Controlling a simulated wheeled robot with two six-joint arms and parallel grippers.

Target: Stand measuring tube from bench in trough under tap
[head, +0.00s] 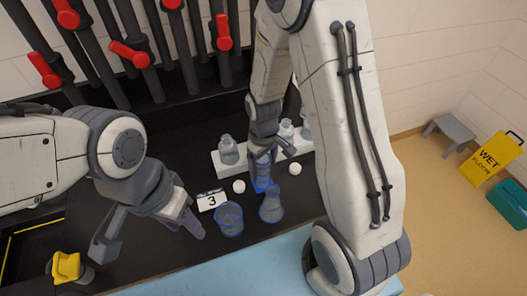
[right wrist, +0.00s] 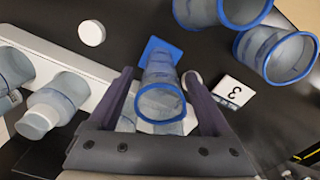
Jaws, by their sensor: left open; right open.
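The measuring tube (right wrist: 160,104), clear with a blue rim and a blue foot, stands between the two fingers of my open right gripper (right wrist: 164,100) in the right wrist view. I cannot tell whether the fingers touch it. In the head view the tube (head: 264,179) is partly hidden by the right gripper (head: 263,158). My left gripper (head: 148,224) is open and empty over the left part of the dark bench. Black pipes with red tap handles (head: 129,54) rise at the back. The trough cannot be clearly made out in the dark area below them.
A card marked 3 (head: 212,200) and white caps (head: 239,186) are nearby. A white rack (head: 222,171) with bottles is behind. A yellow-topped object (head: 66,267) is at front left.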

